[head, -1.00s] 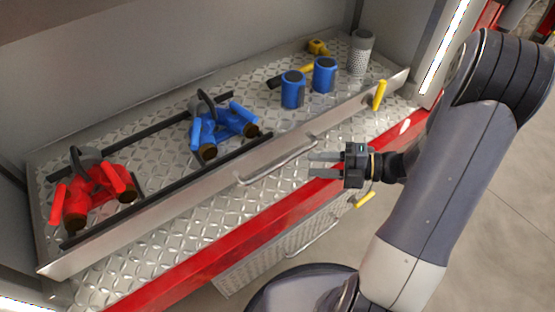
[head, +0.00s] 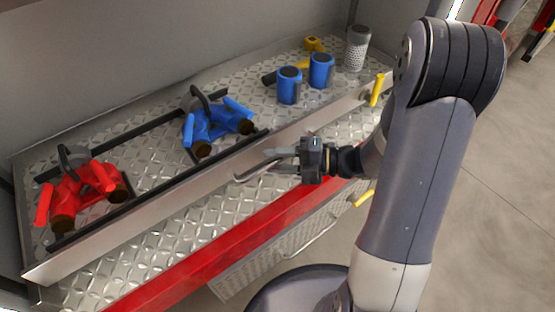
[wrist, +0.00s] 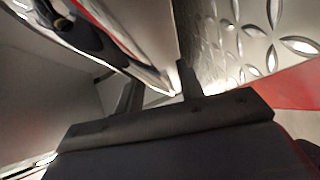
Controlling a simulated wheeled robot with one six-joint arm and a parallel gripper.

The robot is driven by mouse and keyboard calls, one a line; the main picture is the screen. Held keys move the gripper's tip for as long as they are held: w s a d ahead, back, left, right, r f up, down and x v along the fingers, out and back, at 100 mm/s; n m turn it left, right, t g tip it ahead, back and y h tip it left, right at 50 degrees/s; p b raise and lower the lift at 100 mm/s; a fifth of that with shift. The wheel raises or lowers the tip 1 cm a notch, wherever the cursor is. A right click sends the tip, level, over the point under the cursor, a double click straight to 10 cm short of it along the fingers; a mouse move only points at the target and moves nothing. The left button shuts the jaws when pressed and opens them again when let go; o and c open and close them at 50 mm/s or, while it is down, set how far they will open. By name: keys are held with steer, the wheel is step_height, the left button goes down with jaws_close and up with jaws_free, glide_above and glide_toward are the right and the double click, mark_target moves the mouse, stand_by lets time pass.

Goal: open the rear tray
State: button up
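The tray (head: 150,222) is a diamond-plate drawer with a plain metal front wall and a bar handle (head: 243,178) in the middle of that wall. My gripper (head: 274,158) is level with the handle in the head view, and its fingers overlap the bar there. In the wrist view the two fingers (wrist: 160,92) stand apart, with a metal edge running toward the gap between them. I cannot tell whether the bar lies between the fingers. The handle's right part is hidden by my gripper. A yellow latch (head: 377,90) stands at the tray wall's right end.
The tray carries a red valve fitting (head: 75,190), a blue valve fitting (head: 215,125), two blue cylinders (head: 289,86) and a grey perforated cylinder (head: 357,48). A red edge strip (head: 230,240) runs in front. Below it is another drawer with a handle (head: 310,240).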

steer(key=shift+c, duration=0.6)
jaws_close()
